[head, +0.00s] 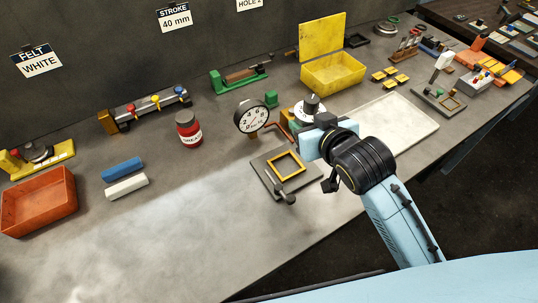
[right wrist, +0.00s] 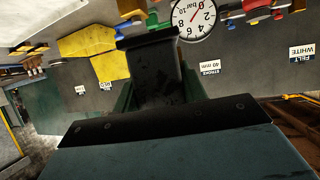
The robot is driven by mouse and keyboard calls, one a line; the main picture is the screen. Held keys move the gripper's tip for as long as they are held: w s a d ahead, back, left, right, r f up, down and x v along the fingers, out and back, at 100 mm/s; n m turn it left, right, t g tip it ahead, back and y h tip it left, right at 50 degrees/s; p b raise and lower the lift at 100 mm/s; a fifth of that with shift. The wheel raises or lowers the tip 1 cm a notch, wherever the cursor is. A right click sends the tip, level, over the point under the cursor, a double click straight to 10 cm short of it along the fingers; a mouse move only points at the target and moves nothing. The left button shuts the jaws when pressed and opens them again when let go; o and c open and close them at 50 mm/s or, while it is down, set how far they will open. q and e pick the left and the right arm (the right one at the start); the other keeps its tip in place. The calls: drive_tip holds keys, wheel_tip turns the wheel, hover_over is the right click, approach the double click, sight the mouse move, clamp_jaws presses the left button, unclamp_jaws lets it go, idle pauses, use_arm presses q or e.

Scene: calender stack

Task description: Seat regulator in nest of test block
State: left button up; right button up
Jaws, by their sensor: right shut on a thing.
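The test block (head: 262,178) is a dark flat plate at the middle of the bench. A yellow square frame, its nest (head: 272,172), lies on top with no part seated in it. My right gripper (head: 318,132) is at the far right side of the block, above the bench. In the right wrist view it is shut on a dark flanged part (right wrist: 155,75), apparently the regulator. In the head view the gripper hides most of that part. A white round piece with a black knob (head: 311,104) shows at the fingers; I cannot tell whether it belongs to the held part. My left gripper is not in view.
A round gauge (head: 251,116) stands at the block's back edge, and a dark lever (head: 284,197) at its front. A red jar (head: 188,130) stands left. A pale tray (head: 410,125) lies right, a yellow open box (head: 333,75) behind. The front left bench is clear.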

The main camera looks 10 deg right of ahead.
drive_tip(key=w+a+f+n+y+p, duration=0.1)
drive_tip(key=a+f+n+y, duration=0.1)
drive_tip(key=a+f, duration=0.1)
hover_over(286, 167)
drive_tip(key=shift+g, duration=0.3)
wheel_tip(286, 167, down, 4)
drive_tip(key=shift+f+b, duration=0.2)
drive_tip(key=shift+b, duration=0.2)
use_arm(q)
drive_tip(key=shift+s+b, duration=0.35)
drive_tip(key=shift+b, duration=0.05)
use_arm(e)
drive_tip(key=shift+f, duration=2.4)
drive_tip(key=shift+f, duration=0.15)
drive_tip(key=o, duration=1.3)
drive_tip(key=shift+f, duration=0.1)
drive_tip(key=shift+o, duration=0.2)
drive_tip(key=shift+r, duration=0.25)
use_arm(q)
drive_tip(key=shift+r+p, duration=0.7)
use_arm(e)
drive_tip(key=v, duration=1.2)
drive_tip(key=shift+d+f, duration=0.15)
drive_tip(key=shift+d, duration=0.05)
